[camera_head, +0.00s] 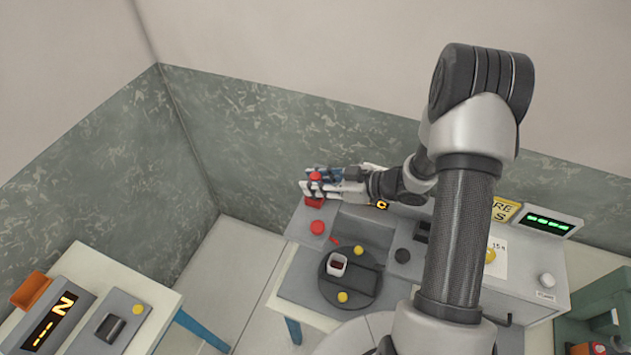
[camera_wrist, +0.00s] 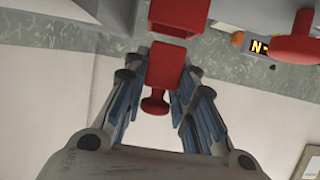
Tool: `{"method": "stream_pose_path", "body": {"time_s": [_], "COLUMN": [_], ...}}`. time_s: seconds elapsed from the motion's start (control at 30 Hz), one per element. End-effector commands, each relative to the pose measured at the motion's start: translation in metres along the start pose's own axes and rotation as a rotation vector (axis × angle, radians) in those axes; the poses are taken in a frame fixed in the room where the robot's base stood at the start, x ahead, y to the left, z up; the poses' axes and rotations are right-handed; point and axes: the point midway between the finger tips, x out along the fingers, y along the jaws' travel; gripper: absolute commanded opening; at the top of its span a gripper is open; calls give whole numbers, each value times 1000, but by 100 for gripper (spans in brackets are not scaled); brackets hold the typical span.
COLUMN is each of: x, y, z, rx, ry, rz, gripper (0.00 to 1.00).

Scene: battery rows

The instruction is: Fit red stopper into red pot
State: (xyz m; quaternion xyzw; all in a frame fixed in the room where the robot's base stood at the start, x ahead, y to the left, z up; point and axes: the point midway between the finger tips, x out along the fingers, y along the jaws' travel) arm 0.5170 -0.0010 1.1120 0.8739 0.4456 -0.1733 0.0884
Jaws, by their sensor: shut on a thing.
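My gripper (camera_head: 322,187) is shut on a red stopper (camera_wrist: 166,62), a blocky red body with a round knob, held above the far left of the bench. In the wrist view it sits between the fingertips of my gripper (camera_wrist: 168,76), its knob toward the palm. In the head view the knob (camera_head: 316,176) shows between the fingers, with red below them. A small white-rimmed pot (camera_head: 337,264) with a dark red inside stands on the dark round turntable (camera_head: 364,298), apart from the stopper.
A red round button (camera_head: 317,227) stands just in front of my gripper. Yellow knobs (camera_head: 343,297) sit on the turntable. A separate table with a grey device (camera_head: 110,325) is at left.

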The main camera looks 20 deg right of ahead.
Motion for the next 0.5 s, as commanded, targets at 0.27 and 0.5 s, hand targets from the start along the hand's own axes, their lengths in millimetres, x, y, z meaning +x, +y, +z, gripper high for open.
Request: {"method": "stream_pose_path", "body": {"time_s": [0.27,0.5], "x": [2,4], "y": [0,0], "z": [5,11], "rx": [0,-1], "ry": [0,0], "rz": [0,0], "gripper": [1,1]}}
